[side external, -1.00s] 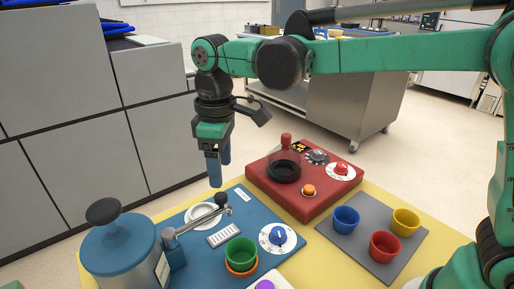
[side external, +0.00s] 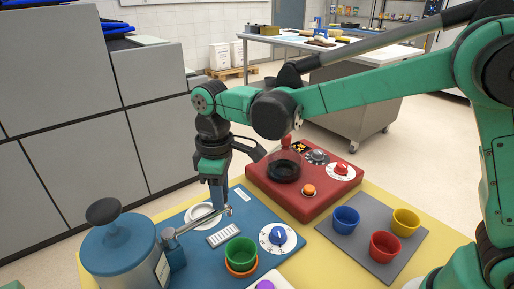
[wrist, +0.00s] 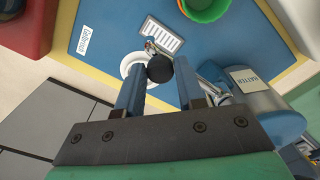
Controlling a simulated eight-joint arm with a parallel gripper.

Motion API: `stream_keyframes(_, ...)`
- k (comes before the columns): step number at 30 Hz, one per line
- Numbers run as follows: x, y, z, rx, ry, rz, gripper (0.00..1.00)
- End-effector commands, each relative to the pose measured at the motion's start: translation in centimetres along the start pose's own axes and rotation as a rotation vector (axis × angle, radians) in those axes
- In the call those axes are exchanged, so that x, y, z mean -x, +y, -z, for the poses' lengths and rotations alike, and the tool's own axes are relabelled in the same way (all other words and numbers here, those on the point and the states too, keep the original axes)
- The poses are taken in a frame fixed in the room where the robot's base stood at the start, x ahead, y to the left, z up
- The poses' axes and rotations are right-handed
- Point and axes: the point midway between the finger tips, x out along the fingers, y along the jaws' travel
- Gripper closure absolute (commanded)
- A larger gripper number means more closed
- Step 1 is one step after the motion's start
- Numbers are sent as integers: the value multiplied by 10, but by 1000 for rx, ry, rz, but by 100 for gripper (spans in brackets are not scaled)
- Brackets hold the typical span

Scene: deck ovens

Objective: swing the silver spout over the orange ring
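The silver spout (side external: 190,224) reaches right from the blue tank (side external: 118,245). Its far end has a black ball knob (wrist: 160,68), which my gripper hides in the side view. The spout's end lies beside the white ring (side external: 196,213), away from the orange ring. The orange ring (side external: 241,269) lies on the blue board, with the green cup (side external: 240,250) standing on it. My gripper (side external: 217,207) points down at the spout's end. In the wrist view its blue fingers (wrist: 158,84) are apart, with the knob between or just beyond their tips; contact is not clear.
A white slotted plate (side external: 223,235) and a blue dial (side external: 278,236) are on the blue board (side external: 256,212). A red unit (side external: 300,203) stands behind. A grey mat (side external: 352,239) with blue, red and yellow cups lies to the right.

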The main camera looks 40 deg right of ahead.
Motion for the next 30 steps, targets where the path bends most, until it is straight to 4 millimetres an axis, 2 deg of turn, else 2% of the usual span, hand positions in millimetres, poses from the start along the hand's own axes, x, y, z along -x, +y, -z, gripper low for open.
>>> stream_keyframes(1,0,0,0,0,0,0,83)
stream_keyframes(3,0,0,0,0,0,0,100)
stream_keyframes(30,0,0,0,0,-1,-1,100)
